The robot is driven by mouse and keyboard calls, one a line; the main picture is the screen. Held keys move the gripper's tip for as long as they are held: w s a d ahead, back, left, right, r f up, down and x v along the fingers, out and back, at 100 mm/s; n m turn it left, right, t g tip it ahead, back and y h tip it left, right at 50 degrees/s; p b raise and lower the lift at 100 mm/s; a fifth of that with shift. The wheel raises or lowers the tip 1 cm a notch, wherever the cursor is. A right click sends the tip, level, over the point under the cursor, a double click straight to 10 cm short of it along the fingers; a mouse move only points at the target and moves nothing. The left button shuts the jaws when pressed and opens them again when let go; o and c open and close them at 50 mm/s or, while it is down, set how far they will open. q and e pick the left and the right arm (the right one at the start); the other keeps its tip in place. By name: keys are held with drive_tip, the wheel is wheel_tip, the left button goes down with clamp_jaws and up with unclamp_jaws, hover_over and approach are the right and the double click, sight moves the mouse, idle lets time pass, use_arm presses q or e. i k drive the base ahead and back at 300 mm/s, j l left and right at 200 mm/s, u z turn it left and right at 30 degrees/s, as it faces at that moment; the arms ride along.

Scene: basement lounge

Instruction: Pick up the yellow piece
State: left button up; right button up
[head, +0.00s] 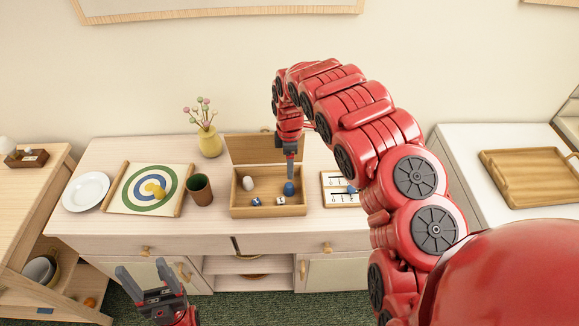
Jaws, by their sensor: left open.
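My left gripper (137,277) is low in front of the cabinet, below the board in the picture. Its two fingers are apart and nothing is between them. My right gripper (290,168) points down over the open wooden box, just above a blue piece (289,189). Its fingers show edge-on, so I cannot tell whether they are open or shut.
The wooden box (268,211) also holds a white piece (248,183) and dice. A dark cup (199,188) stands right of the board, a white plate (85,190) left of it, and a yellow vase (209,142) behind. A small board (340,200) lies right of the box.

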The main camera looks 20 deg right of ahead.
sight(159, 193)
drive_tip(key=k+j, duration=0.2)
drive_tip(key=k, duration=0.3)
drive_tip(key=k+j, duration=0.2)
drive_tip(key=k, duration=0.25)
